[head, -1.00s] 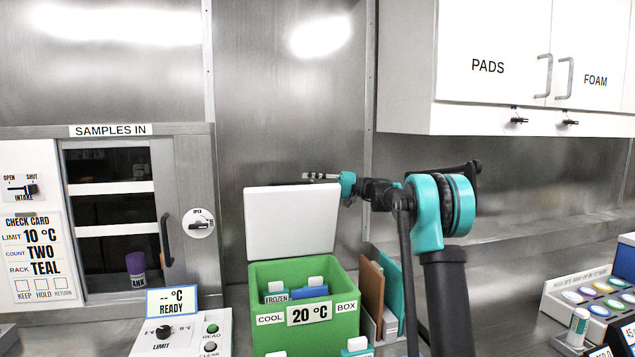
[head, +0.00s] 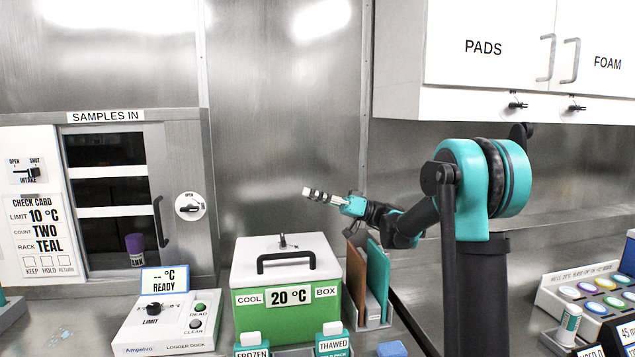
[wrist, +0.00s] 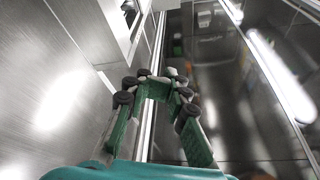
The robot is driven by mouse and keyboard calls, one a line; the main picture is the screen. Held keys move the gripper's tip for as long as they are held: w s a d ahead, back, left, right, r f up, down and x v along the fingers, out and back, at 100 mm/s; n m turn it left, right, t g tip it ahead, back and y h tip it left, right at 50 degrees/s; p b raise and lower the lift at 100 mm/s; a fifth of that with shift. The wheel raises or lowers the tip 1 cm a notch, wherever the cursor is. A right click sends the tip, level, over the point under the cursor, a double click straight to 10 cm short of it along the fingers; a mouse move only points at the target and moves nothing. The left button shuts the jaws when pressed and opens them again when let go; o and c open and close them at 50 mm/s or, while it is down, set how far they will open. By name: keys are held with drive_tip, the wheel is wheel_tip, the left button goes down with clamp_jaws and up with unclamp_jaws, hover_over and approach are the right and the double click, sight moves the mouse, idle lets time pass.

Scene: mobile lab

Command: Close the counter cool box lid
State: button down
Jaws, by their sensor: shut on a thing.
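The green cool box (head: 287,318) stands on the counter below my arm, with a "20 °C" label on its front. Its white lid (head: 247,262) lies flat over the box top, with a black bar handle (head: 286,257) and a small knob behind it. The inside of the box is hidden. My gripper (head: 312,193) is in the air above and slightly right of the lid, apart from it, pointing left. In the wrist view its fingers (wrist: 158,84) are drawn together on something that I cannot make out.
Two upright panels, brown (head: 355,283) and teal (head: 377,280), stand right of the box. A logger dock (head: 165,325) is at its left. Frozen (head: 251,345) and thawed (head: 332,342) containers stand in front. White cabinets (head: 490,50) hang at upper right.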

drive_tip(key=s+d+f+n, duration=0.1)
drive_tip(key=s+f, duration=0.3)
drive_tip(key=shift+n+g, duration=0.3)
drive_tip(key=shift+g, duration=0.1)
drive_tip(key=shift+s+d+f, duration=0.1)
